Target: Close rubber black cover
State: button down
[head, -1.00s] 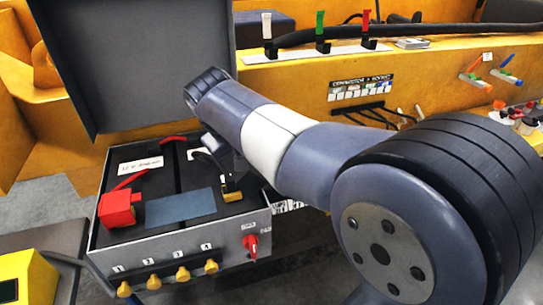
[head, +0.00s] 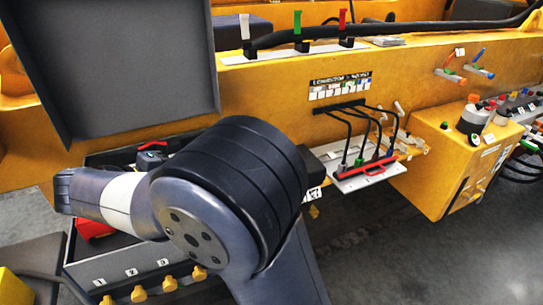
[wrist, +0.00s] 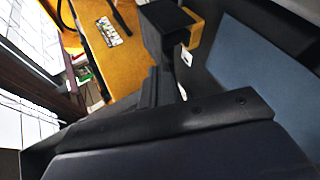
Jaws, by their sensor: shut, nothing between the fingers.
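The largest dark cover in view is the lid (head: 130,70) of a grey box (head: 140,262). It stands open, upright behind the box; whether it is rubber I cannot tell. My arm crosses in front of the box and hides much of its inside. In the wrist view my gripper (wrist: 168,30) shows as a dark block, shut and empty. A blue-grey flat surface (wrist: 245,75) lies to its right there. In the head view my fingertips are not clearly seen, and I see no contact with the lid.
Yellow knobs (head: 139,293) line the box front. A red block (head: 93,228) is inside it. A black cable runs along the yellow casting (head: 270,85) behind. A panel with black leads and a red bar (head: 365,170) stands right, beside a yellow housing (head: 440,165) with knobs.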

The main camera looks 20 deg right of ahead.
jog(key=shift+a+f, duration=0.25)
jog(key=shift+f, duration=0.15)
dwell(0.3)
jog(key=shift+r, duration=0.1)
